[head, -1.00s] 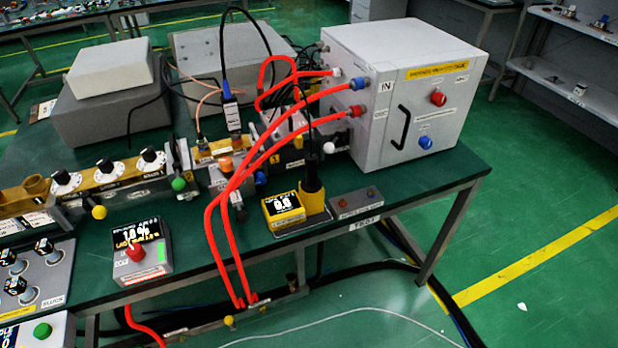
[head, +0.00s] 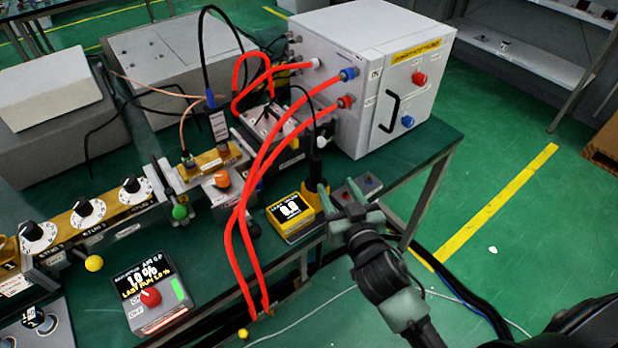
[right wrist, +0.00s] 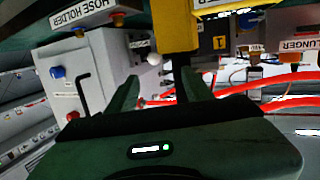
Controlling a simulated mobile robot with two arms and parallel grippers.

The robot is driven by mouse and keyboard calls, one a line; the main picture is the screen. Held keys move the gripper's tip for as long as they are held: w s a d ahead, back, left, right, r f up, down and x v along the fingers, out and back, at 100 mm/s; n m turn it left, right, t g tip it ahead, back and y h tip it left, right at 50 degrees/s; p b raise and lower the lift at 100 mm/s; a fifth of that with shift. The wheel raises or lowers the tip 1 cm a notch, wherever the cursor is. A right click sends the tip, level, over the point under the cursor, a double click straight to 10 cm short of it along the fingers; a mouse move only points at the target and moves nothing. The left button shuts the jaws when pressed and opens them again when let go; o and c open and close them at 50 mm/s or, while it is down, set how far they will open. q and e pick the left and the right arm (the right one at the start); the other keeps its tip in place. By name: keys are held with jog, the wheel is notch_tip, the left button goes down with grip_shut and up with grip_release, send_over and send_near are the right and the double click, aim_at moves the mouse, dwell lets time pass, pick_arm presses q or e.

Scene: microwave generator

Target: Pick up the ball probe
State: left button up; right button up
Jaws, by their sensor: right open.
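The ball probe appears to be the black handle (head: 316,168) with a dark cable, upright in a yellow holder (head: 314,198) at the bench's front edge. A small white ball (head: 320,142) shows by its top; I cannot tell whether it belongs to the probe. My right gripper (head: 347,200) is open, just right of the holder and apart from the handle. In the right wrist view its two fingers (right wrist: 160,92) point toward a yellow block (right wrist: 178,25), with the white ball (right wrist: 154,59) beyond. The probe's lower end is hidden. My left gripper is not in view.
A yellow meter (head: 290,214) stands left of the holder, and a small grey box (head: 360,190) lies right of it. Red hoses (head: 250,195) arch from the white cabinet (head: 350,65) down over the bench edge. Open green floor (head: 530,220) lies to the right.

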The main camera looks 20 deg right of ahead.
aim_at(321, 169)
jog(key=shift+n+t+y, duration=0.6)
jog(key=shift+t+y, duration=0.3)
jog(key=w+a+r, duration=0.2)
jog(key=shift+w+a+r, duration=0.15)
jog(key=shift+w+r, duration=0.05)
jog(key=shift+r, duration=0.2)
jog(key=w, duration=0.2)
jog(key=w+p, duration=0.1)
jog(key=w, duration=0.1)
jog(key=w+a, duration=0.1)
jog(key=w, duration=0.1)
jog(key=shift+w+a+f, duration=0.1)
jog(key=shift+w+f, duration=0.05)
jog(key=shift+f, duration=0.1)
jog(key=shift+w+f, duration=0.1)
jog(key=shift+w, duration=0.25)
jog(key=shift+c, duration=0.3)
grip_shut()
